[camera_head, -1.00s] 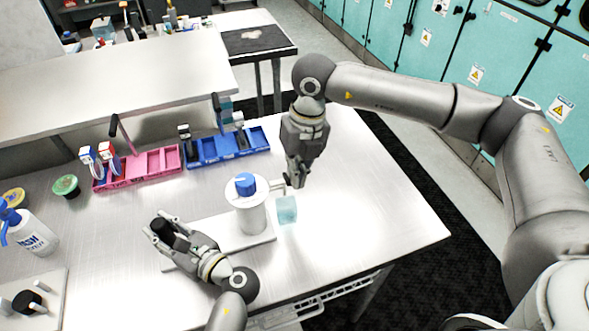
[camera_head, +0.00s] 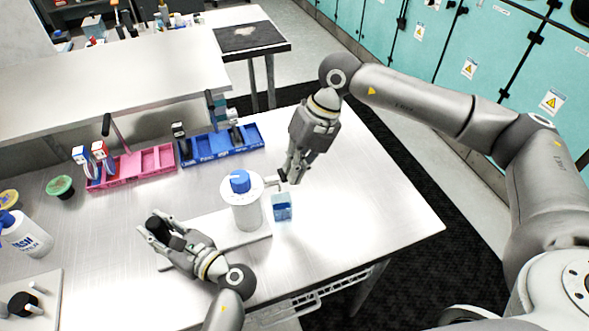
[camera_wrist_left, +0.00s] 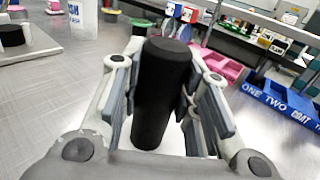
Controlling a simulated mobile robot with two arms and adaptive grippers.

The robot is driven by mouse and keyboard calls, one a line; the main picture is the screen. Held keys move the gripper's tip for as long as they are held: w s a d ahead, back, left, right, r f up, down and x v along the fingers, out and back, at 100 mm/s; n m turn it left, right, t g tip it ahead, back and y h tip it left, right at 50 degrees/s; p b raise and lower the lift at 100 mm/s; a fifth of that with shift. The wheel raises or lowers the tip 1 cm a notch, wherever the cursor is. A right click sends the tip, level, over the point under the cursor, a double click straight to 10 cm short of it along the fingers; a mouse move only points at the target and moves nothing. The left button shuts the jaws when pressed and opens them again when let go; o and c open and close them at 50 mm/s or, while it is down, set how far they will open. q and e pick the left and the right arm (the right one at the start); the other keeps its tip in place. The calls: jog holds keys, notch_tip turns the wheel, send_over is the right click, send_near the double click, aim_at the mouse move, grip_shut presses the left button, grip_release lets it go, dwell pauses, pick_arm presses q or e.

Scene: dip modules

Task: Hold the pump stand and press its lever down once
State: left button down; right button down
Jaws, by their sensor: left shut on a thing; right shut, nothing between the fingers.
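The pump stand has a white base plate (camera_head: 225,232), a white cylinder (camera_head: 247,212) with a blue cap (camera_head: 239,181), and a black post (camera_wrist_left: 160,95) at its left end. My left gripper (camera_head: 160,228) is shut on the black post, with its fingers around both sides in the left wrist view. A small lever (camera_head: 272,181) sticks out on the right of the cylinder. My right gripper (camera_head: 295,179) is shut and empty, pointing down beside the lever's dark tip; I cannot tell whether they touch. A clear cup (camera_head: 282,208) with blue in it stands under the lever side.
A pink tray (camera_head: 133,168) and a blue tray (camera_head: 221,146) stand behind the pump stand. A white bottle (camera_head: 24,236), a green-lidded jar (camera_head: 60,187) and another stand (camera_head: 33,299) are on the left. The table's right side (camera_head: 370,215) is clear.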

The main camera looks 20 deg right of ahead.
pick_arm(q)
jog(key=shift+d, duration=0.1)
pick_arm(e)
notch_tip(320, 180, up, 14)
jog(key=d, duration=0.1)
dwell(0.5)
dwell(0.5)
pick_arm(q)
jog(key=c, duration=1)
grip_release()
notch_tip(320, 180, up, 8)
jog(key=p, duration=0.8)
jog(key=shift+f, duration=0.2)
pick_arm(e)
notch_tip(320, 180, up, 8)
jog(key=shift+f, duration=0.15)
